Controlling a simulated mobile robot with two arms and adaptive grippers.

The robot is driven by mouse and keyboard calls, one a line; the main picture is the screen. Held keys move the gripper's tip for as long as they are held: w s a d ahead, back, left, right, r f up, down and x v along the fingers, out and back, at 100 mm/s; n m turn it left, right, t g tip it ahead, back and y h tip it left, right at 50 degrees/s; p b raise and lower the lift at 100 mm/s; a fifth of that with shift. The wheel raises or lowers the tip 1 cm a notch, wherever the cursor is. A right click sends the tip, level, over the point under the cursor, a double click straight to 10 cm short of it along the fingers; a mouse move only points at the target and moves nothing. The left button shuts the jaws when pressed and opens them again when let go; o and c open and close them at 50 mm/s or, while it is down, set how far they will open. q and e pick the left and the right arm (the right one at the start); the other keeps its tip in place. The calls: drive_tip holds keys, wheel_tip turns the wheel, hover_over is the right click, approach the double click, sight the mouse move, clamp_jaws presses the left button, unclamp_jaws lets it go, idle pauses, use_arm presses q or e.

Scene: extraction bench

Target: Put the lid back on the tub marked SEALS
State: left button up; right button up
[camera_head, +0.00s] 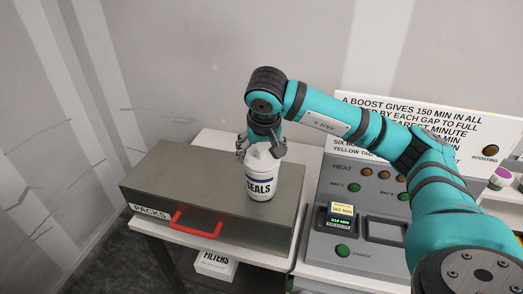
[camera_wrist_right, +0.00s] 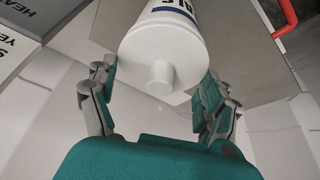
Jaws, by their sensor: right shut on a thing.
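The white tub marked SEALS (camera_head: 261,186) stands upright on top of the grey PACKS box, with a dark blue band near its top. Its white lid (camera_wrist_right: 162,62), with a round knob in the middle, is at the tub's mouth in the right wrist view. My right gripper (camera_head: 262,146) points down over the tub. Its fingers, which also show in the right wrist view (camera_wrist_right: 160,92), are shut on the lid from both sides. I cannot tell whether the lid is fully seated on the rim. My left gripper is not in view.
The PACKS box (camera_head: 158,188) has a red handle (camera_head: 196,222) in front. A grey control panel (camera_head: 335,268) with buttons and a lit display stands to the right, under my right arm, with a printed sign (camera_head: 365,104) behind.

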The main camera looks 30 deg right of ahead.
drive_tip(key=shift+f+b, duration=0.2)
drive_tip(key=shift+b, duration=0.1)
idle(0.4)
drive_tip(key=o, duration=0.8)
drive_tip(key=shift+r, duration=0.15)
drive_tip(key=shift+r+p, duration=2.25)
drive_tip(key=shift+r, duration=1.15)
